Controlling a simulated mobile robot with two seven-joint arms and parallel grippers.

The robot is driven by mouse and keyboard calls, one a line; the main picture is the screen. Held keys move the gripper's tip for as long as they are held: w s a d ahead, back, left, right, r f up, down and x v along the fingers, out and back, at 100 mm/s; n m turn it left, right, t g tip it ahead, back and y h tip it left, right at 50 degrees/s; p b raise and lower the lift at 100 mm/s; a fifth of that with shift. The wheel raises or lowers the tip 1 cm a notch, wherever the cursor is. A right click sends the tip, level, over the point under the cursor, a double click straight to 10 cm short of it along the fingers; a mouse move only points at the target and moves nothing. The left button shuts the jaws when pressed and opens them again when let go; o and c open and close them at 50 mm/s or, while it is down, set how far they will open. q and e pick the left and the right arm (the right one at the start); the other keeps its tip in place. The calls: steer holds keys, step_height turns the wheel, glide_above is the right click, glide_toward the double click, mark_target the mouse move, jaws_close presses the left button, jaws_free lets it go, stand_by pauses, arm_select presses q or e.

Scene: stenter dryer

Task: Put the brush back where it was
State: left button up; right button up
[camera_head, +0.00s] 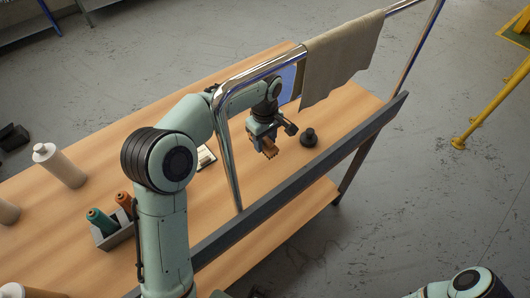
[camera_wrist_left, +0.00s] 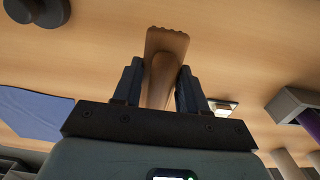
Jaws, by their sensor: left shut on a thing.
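The brush (camera_head: 270,150) is a small light-brown wooden piece with a scalloped end. My left gripper (camera_head: 264,138) is shut on it and holds it over the wooden table, beyond the chrome rail. In the left wrist view the brush (camera_wrist_left: 165,62) sticks out from between the two dark fingers (camera_wrist_left: 155,85), its wavy end pointing away. The part between the fingers is partly hidden. I cannot tell its exact height above the table. My right gripper is not in view; only a piece of my right arm shows at the lower right.
A chrome rail (camera_head: 224,140) with a grey cloth (camera_head: 342,58) stands over the table (camera_head: 110,100). A dark beam (camera_head: 290,182) runs along the near side. A black round object (camera_head: 309,138) lies right of the gripper. A grey box (camera_head: 112,238) holds spools; pale cones (camera_head: 62,166) stand left.

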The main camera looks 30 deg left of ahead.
arm_select(q)
steer(key=shift+f, duration=2.7)
steer(key=shift+f+b, duration=0.15)
steer(key=shift+b, duration=0.15)
steer(key=o, duration=1)
steer(key=shift+r, duration=0.25)
step_height(320, 180, up, 12)
steer(key=shift+f+p, duration=0.1)
steer(key=shift+p, duration=0.85)
